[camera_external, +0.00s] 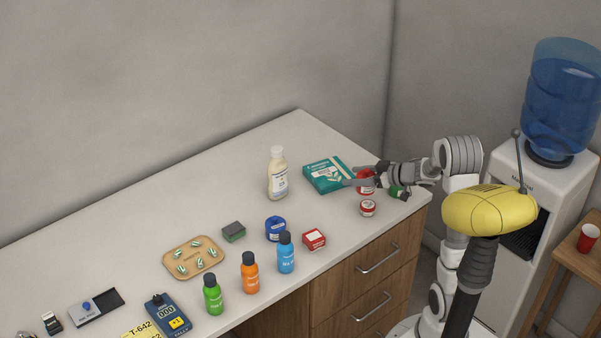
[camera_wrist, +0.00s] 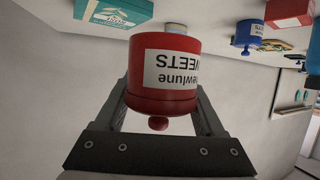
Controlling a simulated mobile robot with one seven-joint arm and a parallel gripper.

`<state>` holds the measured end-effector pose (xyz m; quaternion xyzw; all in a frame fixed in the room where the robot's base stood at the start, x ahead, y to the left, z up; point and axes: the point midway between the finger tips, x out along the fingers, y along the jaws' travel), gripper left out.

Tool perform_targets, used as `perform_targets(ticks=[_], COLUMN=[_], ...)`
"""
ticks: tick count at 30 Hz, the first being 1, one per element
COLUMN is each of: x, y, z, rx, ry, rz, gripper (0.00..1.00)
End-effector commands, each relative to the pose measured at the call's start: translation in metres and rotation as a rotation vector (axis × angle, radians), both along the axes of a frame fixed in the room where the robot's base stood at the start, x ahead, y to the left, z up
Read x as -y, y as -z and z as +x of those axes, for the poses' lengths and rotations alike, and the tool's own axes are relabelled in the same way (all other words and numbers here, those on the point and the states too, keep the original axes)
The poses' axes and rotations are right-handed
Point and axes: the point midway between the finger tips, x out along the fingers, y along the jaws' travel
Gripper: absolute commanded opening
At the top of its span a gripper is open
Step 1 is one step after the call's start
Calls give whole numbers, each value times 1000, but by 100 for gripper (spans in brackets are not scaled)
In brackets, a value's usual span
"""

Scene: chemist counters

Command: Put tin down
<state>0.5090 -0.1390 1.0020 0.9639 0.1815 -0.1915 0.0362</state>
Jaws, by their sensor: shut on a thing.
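My gripper (camera_external: 361,176) is over the right end of the counter (camera_external: 220,215), its fingers on either side of a red tin (camera_external: 366,186). In the wrist view, where things appear upside down, my gripper (camera_wrist: 163,105) is shut on this red tin (camera_wrist: 160,98). The tin has a white label ending in "WEETS" and a small red knob on its lid, and looks upright. I cannot tell whether its base touches the counter. A small red-and-white tin (camera_external: 368,208) stands just in front of it.
A teal box (camera_external: 328,174) lies just left of the gripper, with a white bottle (camera_external: 278,174) further left. A green item (camera_external: 397,192) is beneath the wrist. A blue pot (camera_external: 275,229), red box (camera_external: 314,239) and colored bottles (camera_external: 250,273) stand nearer the front edge.

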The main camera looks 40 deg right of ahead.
Motion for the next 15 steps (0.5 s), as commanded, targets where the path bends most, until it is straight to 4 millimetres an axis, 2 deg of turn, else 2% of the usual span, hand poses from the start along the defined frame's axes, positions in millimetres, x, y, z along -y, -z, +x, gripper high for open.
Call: perform_targets(ticks=[4, 7, 15], x=[12, 21, 60], y=[-11, -17, -39], z=[-5, 2, 47], rx=[1, 4, 16], ry=[-2, -16, -101], rz=[0, 0, -1], gripper=[9, 9, 9])
